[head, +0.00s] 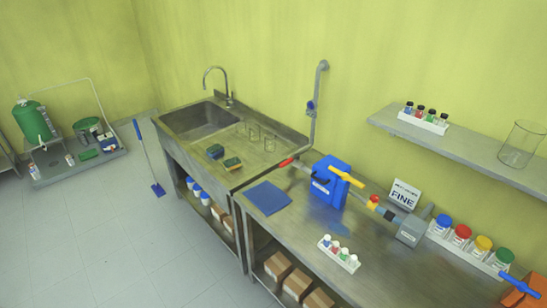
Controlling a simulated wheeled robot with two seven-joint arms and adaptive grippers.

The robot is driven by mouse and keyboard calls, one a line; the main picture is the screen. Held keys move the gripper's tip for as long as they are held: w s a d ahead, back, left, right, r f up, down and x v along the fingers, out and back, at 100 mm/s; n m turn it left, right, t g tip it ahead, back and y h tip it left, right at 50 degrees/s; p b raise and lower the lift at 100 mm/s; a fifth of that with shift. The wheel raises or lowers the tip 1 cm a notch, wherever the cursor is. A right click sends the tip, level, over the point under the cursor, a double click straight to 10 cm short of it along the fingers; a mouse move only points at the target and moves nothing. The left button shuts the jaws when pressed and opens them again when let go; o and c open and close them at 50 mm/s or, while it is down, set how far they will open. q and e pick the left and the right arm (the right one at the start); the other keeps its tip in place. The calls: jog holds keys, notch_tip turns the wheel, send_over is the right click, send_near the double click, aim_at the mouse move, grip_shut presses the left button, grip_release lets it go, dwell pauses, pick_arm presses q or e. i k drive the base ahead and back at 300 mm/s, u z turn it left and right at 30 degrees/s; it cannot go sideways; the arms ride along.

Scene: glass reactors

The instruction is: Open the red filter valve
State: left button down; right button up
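A red valve handle (287,162) shows at the left end of the pipe line on the bench, just left of the blue filter box (329,182). It is small in the view, and I cannot tell whether the valve is open or shut. A yellow handle (347,177) lies across the right side of the blue box. A small red and yellow fitting (374,202) sits further right on the same line. Neither of my grippers is in view.
The sink (203,122) is left of the bench, with sponges and glass beakers at its right. A blue mat (267,198) and a vial rack (339,254) lie on the bench front. A grey box (411,232) and coloured-lid jars (461,235) stand right. A shelf (460,146) overhangs behind.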

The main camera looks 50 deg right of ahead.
aim_at(296, 156)
jog(key=z, duration=0.5)
jog(key=i, duration=0.75)
jog(key=z, duration=1.15)
jog(key=i, duration=0.4)
jog(key=z, duration=0.5)
